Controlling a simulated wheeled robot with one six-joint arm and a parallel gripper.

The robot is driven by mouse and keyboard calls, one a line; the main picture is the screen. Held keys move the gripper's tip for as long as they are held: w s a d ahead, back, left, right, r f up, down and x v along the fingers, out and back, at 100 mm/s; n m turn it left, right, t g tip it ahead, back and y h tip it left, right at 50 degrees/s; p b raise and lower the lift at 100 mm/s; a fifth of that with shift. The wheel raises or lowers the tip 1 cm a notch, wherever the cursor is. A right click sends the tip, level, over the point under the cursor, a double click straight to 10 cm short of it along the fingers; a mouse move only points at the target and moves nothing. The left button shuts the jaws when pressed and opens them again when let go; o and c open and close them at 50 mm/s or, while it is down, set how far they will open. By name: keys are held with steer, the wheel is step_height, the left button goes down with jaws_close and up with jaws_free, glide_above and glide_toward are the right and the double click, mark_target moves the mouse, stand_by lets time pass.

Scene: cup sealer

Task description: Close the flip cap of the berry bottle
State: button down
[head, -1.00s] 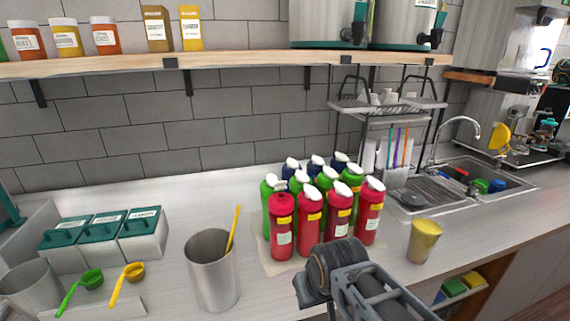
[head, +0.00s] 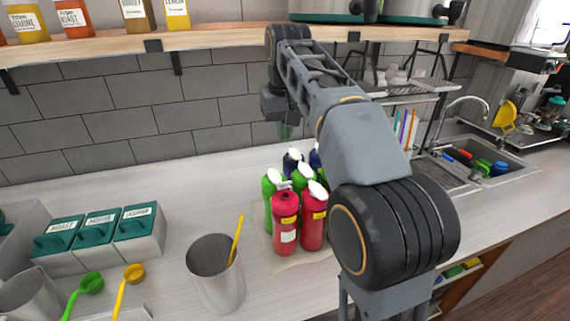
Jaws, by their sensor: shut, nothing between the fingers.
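Two red bottles show at the front of a bottle cluster, a left one (head: 286,228) and a right one (head: 313,222). Their labels are too small to read, so I cannot confirm which is berry. The right one has a white flip cap on top. The left one's top looks red, with a white piece at its back edge; I cannot tell whether that is its own raised cap. My arm hides the cluster's right side.
Green bottles (head: 267,205) and dark blue ones stand behind. A steel cup (head: 213,285) with a yellow stick is at front left. Teal-lidded boxes (head: 137,240) stand farther left. A wooden shelf (head: 220,40) runs above; the sink is at right.

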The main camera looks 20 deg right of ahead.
steer(key=w+r, duration=0.1)
steer(key=r, duration=0.1)
glide_above(284, 183)
steer(key=w, duration=0.4)
steer(key=f, duration=1)
steer(key=shift+s+d+b, duration=0.15)
steer(key=shift+d+b, duration=0.15)
steer(key=shift+b, duration=0.05)
steer(key=shift+s+f, duration=0.65)
steer(key=shift+f, duration=0.1)
steer(key=shift+s+f, duration=0.65)
steer(key=shift+f, duration=0.1)
steer(key=shift+f, duration=0.15)
